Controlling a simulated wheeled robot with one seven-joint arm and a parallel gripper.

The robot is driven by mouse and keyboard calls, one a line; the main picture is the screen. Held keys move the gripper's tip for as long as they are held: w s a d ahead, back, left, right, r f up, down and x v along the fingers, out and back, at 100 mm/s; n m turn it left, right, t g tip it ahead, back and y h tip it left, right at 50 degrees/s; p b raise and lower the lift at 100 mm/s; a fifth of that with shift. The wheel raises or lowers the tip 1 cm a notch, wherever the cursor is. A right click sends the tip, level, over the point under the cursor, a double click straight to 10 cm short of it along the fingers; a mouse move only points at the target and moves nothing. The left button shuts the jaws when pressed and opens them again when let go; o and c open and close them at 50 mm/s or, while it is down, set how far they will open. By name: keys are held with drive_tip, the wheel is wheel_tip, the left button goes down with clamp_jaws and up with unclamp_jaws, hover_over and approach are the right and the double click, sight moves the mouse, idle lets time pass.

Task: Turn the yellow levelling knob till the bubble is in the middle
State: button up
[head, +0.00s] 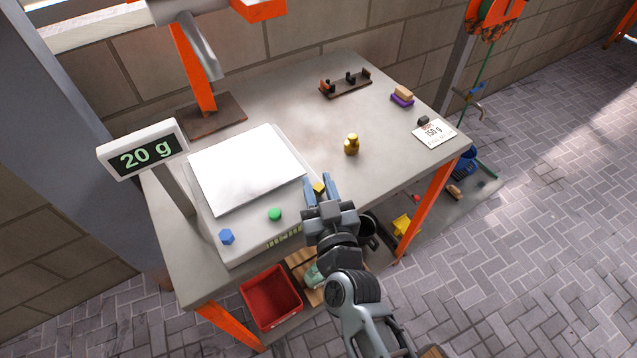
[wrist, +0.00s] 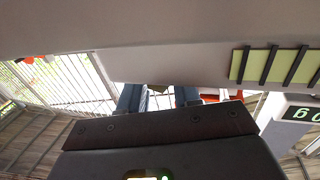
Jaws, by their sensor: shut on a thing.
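The yellow levelling knob (head: 319,188) sits at the right front corner of the scale (head: 233,240). My gripper (head: 319,179) is shut on it, with a blue finger on either side. In the wrist view the fingers (wrist: 159,96) reach up to the scale's underside edge, and they hide most of the knob. A yellow-green strip with dark bars (head: 284,237) is on the scale's front face, and it shows larger in the wrist view (wrist: 254,65). I cannot make out a bubble. The display (head: 144,152) reads 20 g.
A green button (head: 274,214) and a blue one (head: 227,237) sit on the scale. A brass weight (head: 351,144) stands to the right, near a 150 g card (head: 434,132). A red bin (head: 271,298) is below.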

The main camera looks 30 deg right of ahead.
drive_tip(key=o, duration=0.9)
drive_tip(key=b+v, duration=0.2)
drive_tip(key=v, duration=0.5)
drive_tip(key=shift+s+a, duration=0.1)
drive_tip(key=shift+s, duration=0.25)
